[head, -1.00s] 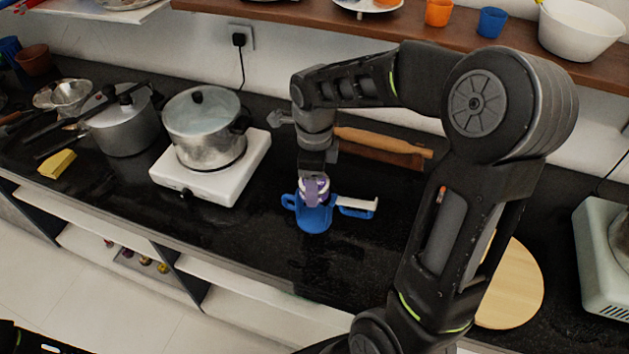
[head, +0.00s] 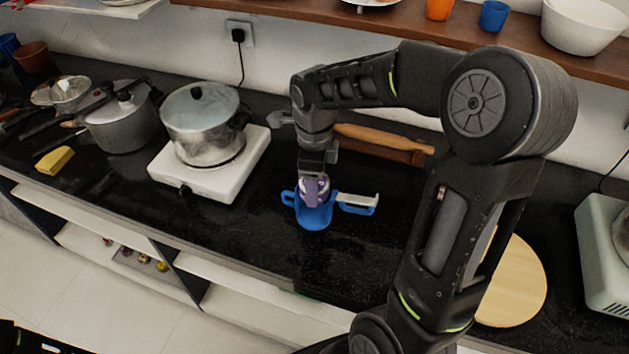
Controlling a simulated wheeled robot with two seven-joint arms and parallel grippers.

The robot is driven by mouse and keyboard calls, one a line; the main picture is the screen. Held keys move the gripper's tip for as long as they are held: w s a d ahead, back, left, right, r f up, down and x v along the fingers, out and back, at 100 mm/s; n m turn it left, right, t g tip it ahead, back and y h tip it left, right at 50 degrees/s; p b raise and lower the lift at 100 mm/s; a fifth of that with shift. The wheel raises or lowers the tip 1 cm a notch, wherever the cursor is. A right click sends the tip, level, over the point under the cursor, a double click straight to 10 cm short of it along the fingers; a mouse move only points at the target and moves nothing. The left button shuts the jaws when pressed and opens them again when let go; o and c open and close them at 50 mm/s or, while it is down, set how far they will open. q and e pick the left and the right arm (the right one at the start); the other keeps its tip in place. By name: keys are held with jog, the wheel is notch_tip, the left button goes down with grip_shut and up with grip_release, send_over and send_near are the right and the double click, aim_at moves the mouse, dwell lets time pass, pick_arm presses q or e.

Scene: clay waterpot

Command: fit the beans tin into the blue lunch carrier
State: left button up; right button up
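The blue lunch carrier (head: 315,217) stands on the black counter, with a blue handle on its left and a white-topped part on its right. The beans tin (head: 304,187), purple and white, is at the carrier's mouth, its lower part hidden by the carrier's rim. My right gripper (head: 315,186) points down over the carrier, with a finger against the tin's near side. The far finger is hidden, but the tin sits between the fingers. My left gripper is not in view.
A white hotplate (head: 208,182) with a steel pot (head: 203,130) stands left of the carrier. A rolling pin (head: 385,138) lies behind it. A round wooden board (head: 513,282) is at the right, partly behind my arm. The counter in front of the carrier is clear.

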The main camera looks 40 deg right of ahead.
jog(key=shift+f, duration=0.2)
dwell(0.5)
jog(key=shift+f+b, duration=0.65)
jog(key=shift+b, duration=0.1)
jog(key=shift+f, duration=0.2)
jog(key=shift+f+b, duration=0.5)
jog(key=shift+b, duration=0.1)
jog(key=shift+f, duration=0.2)
dwell(0.5)
jog(key=shift+f+b, duration=0.7)
jog(key=shift+b, duration=0.1)
jog(key=shift+f, duration=0.15)
jog(key=shift+f+b, duration=0.55)
jog(key=shift+b, duration=0.05)
jog(key=shift+f, duration=0.2)
dwell(0.5)
